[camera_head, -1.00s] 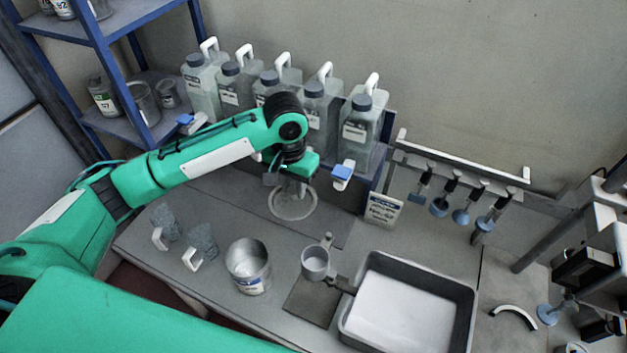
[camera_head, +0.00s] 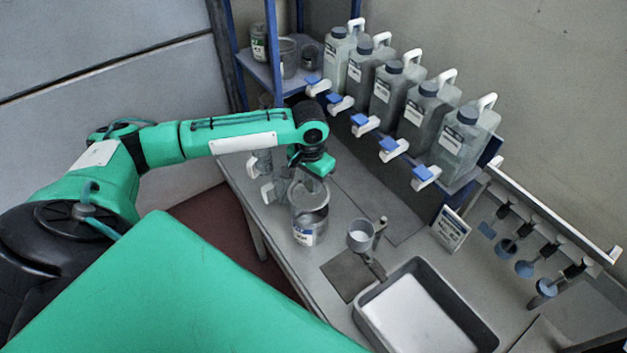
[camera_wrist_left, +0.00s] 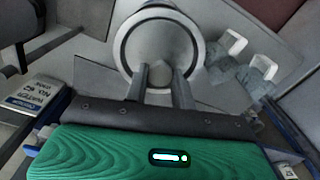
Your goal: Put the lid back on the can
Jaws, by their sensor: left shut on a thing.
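The can (camera_head: 304,236) stands upright on the bench in the head view, with a white and blue label. My left gripper (camera_head: 312,180) is above the can's mouth, pointing down. In the left wrist view, the two fingers of this gripper (camera_wrist_left: 160,85) are shut on the knob of the round grey lid (camera_wrist_left: 131,50), which has a pale rim. The lid hides most of the can there. In the head view the lid is hard to separate from the can's top, and I cannot tell whether they touch. My right gripper is not in view.
Several jugs (camera_head: 464,140) line the shelf behind.

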